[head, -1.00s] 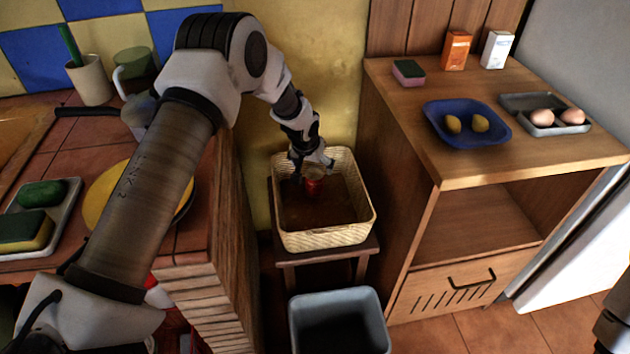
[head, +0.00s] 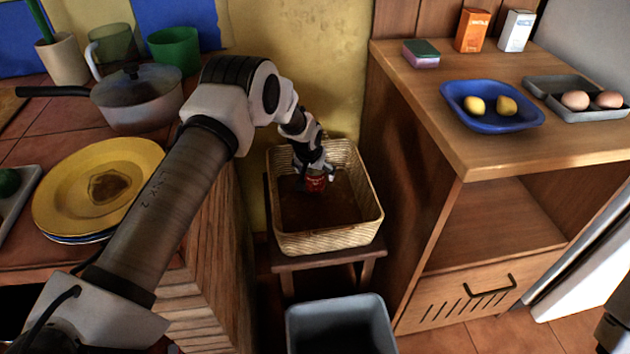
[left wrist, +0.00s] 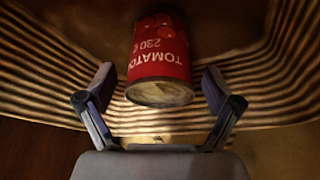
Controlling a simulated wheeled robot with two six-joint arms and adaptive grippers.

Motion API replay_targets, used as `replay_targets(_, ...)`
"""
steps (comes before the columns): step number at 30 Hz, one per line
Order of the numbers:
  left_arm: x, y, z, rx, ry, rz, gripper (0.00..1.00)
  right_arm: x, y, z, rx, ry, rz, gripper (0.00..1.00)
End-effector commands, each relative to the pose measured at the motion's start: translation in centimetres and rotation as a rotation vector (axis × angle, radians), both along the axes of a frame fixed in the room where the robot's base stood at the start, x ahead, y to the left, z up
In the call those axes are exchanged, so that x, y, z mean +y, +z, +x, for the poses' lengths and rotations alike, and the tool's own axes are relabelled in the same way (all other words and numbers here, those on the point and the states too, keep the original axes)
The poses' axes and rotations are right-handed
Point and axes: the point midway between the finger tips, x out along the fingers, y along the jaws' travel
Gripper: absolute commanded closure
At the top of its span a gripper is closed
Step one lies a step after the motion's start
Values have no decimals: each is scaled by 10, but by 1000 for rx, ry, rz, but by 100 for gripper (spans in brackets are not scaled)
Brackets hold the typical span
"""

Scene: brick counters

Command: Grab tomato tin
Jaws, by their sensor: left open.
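The red tomato tin (head: 316,184) stands in the wicker basket (head: 330,243), near its back side. In the left wrist view the tin (left wrist: 160,55) shows its label and a pale metal end, between and just beyond the fingertips. My left gripper (head: 313,172) reaches down into the basket over the tin and partly hides it. In the left wrist view the left gripper (left wrist: 159,85) is open, with a finger on each side of the tin and gaps between. A dark part of my right arm shows at the lower right edge, but its gripper is out of view.
The basket stands on a small wooden stool (head: 328,260), between the brick counter (head: 215,250) and a wooden cabinet (head: 415,190). A grey bin (head: 340,308) is in front. A pot (head: 138,98) and yellow plate (head: 65,190) are on the counter.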

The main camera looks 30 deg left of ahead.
Motion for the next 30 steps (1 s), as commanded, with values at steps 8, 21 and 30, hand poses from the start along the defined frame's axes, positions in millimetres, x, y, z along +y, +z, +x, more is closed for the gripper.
replay_targets(8,0,1,0,-1,0,0,66,0,1,0,0,0,0,100)
replay_targets(21,0,13,0,-2,1,-1,87,0,4,0,0,0,0,100)
replay_targets(30,0,83,1,-4,1,-1,87,0,19,0,0,0,0,100)
